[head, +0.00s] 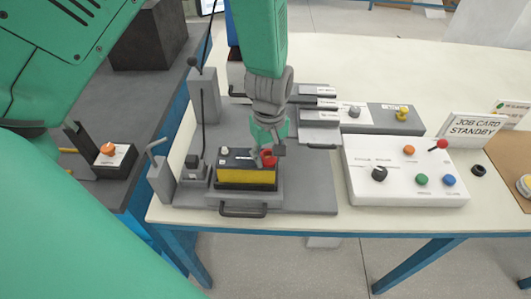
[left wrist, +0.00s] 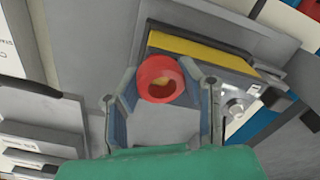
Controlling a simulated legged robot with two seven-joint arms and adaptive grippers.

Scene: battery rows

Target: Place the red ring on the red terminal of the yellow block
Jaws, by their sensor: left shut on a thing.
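The yellow block (head: 245,177) has a black top and sits on a grey tray on the table; in the left wrist view part of it shows as a yellow strip (left wrist: 200,50). My left gripper (head: 268,153) is over the right end of the block, pointing down, shut on the red ring (head: 268,159). The ring lies between the fingertips in the left wrist view (left wrist: 149,79), and something yellowish shows through its hole. I cannot tell whether the ring touches the block. A pale terminal (head: 224,151) stands at the block's left end. The red terminal is not clearly seen. My right gripper is not in view.
A grey lever post (head: 203,95) stands behind left of the block. To the right are a white button panel (head: 405,190), a grey box with knobs (head: 395,119) and a job card sign (head: 474,127). A tray handle (head: 243,210) is in front.

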